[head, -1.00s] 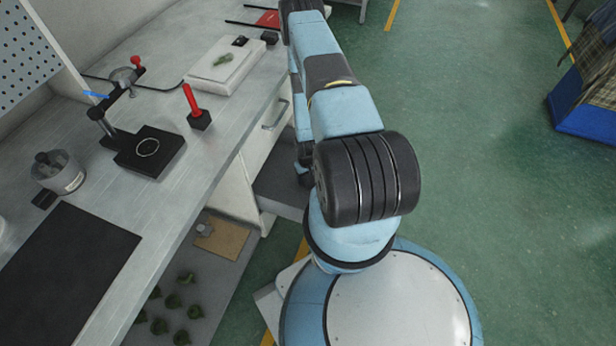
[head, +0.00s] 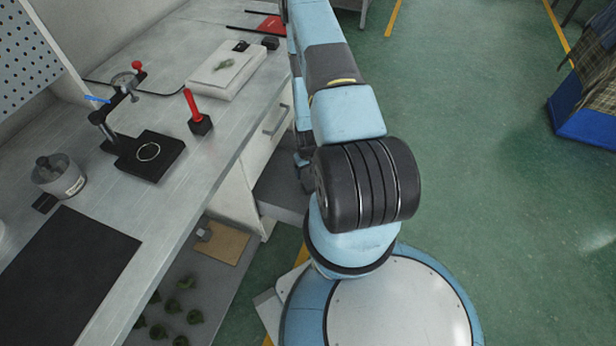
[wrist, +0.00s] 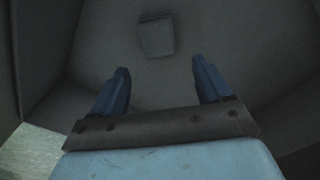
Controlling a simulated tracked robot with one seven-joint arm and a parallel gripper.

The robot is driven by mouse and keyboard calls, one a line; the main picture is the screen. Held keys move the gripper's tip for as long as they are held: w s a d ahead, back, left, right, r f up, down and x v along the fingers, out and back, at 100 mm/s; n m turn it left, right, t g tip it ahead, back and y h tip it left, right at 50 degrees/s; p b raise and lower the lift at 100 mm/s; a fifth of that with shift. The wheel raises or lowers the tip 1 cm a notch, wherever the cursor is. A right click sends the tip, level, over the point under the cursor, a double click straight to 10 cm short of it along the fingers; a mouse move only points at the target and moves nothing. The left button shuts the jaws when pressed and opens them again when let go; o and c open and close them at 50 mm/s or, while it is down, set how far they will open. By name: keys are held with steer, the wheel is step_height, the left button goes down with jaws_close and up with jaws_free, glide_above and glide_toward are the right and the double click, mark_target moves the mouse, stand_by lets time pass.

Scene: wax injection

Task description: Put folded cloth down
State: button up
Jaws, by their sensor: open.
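My gripper (wrist: 160,68) shows in the wrist view with its two blue fingers spread apart and nothing between them. Beyond the fingertips, a small dark grey, roughly rectangular piece that looks like the folded cloth (wrist: 156,37) lies on a grey surface. It is apart from the fingers in the picture; the exact distance is hard to judge in the dim light. In the head view my gripper is hidden beyond my arm, and the cloth cannot be seen.
Grey walls (wrist: 45,50) enclose the space around my gripper. In the head view, the workbench (head: 105,225) at left carries a black mat (head: 65,275), a clamp stand (head: 150,155), a red-handled tool (head: 195,110) and a white slab (head: 215,78).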

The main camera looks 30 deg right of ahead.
steer(key=shift+r, duration=2.1)
